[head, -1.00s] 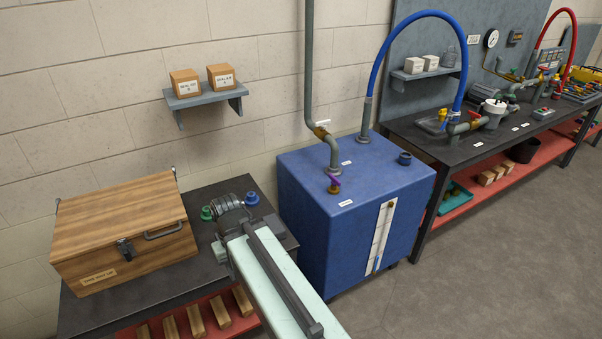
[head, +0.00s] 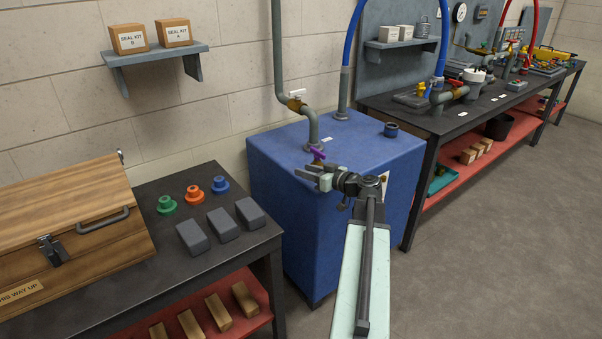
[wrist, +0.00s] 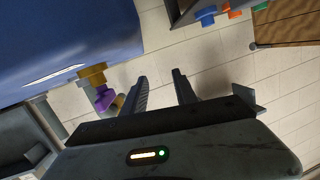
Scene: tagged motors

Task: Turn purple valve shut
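The purple valve (head: 317,155) is a small handle on brass at the foot of the grey pipe, on top of the blue tank (head: 270,160). My gripper (head: 309,179) is in front of the tank, close to the valve and just below it in the head view. In the wrist view the purple handle (wrist: 105,98) and its brass fitting (wrist: 92,76) lie left of both fingers, outside the gap. My gripper (wrist: 160,84) is open, with nothing between its fingers. Part of the tank's front is hidden behind my arm.
A bench (head: 150,193) with a wooden crate (head: 75,230), green, orange and blue knobs and grey blocks stands left of the tank. A long bench (head: 470,113) with pipework stands to the right. A blue hose (head: 347,45) rises behind the valve. Floor at the right is clear.

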